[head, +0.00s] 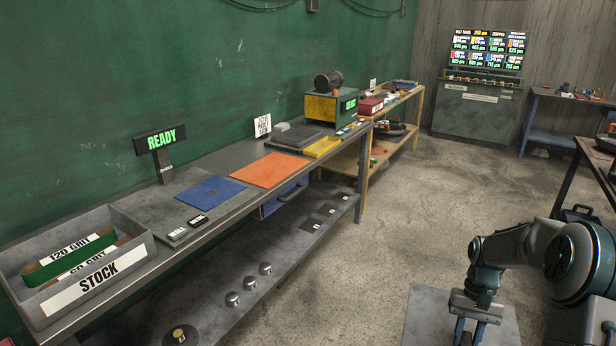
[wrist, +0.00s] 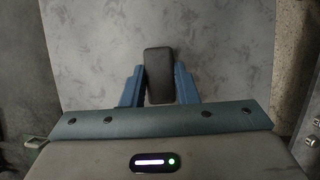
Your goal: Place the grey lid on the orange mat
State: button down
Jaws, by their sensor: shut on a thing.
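The orange mat (head: 268,170) lies flat on the long grey bench in the head view, between the blue mat and the dark grey slab, and its top is bare. My gripper (head: 468,334) is at the bottom right of the head view, far from the orange mat. In the wrist view, my gripper (wrist: 158,88) is shut on a dark grey, rounded piece, which I take to be the grey lid (wrist: 158,72) seen edge-on. The held piece is out of sight in the head view.
The blue mat (head: 210,191) lies left of the orange mat, and a dark grey slab (head: 298,137) lies right of it. A READY sign (head: 161,142) and a STOCK bin (head: 85,275) stand further left. Open floor (head: 375,220) lies between my arm and the bench.

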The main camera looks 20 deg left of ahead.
aim_at(276, 169)
jog(key=z, duration=0.05)
jog(key=k, duration=0.15)
jog(key=u, duration=1.2)
jog(key=i, duration=0.4)
jog(key=u, duration=0.05)
